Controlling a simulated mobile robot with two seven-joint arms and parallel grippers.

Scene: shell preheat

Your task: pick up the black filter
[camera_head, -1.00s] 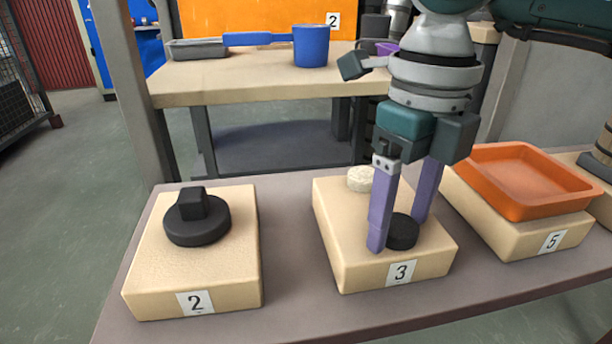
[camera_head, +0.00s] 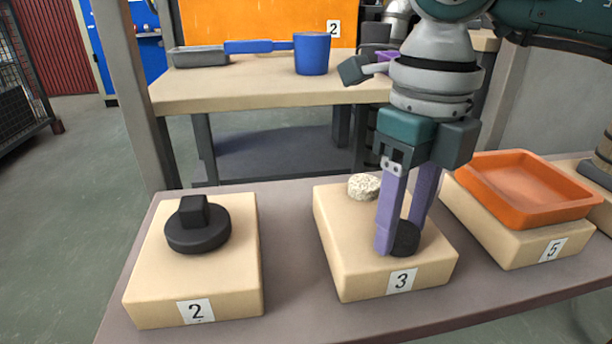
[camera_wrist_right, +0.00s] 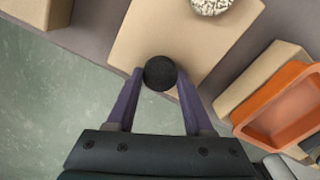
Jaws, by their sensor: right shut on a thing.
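The black filter (camera_head: 405,238) is a small dark round disc at block 3 (camera_head: 340,262). My right gripper (camera_head: 398,240) reaches down from above with its purple fingers shut on the filter, one finger on each side. In the right wrist view the filter (camera_wrist_right: 160,73) sits between the two fingertips. The filter looks tilted in the head view, and I cannot tell whether it still touches the block. My left gripper is in neither view.
A speckled whitish disc (camera_head: 364,187) lies at the back of block 3. Block 2 (camera_head: 150,290) holds a black knobbed disc (camera_head: 197,232). An orange tray (camera_head: 530,190) sits on block 5 to the right. A blue cup (camera_head: 311,54) stands on the rear table.

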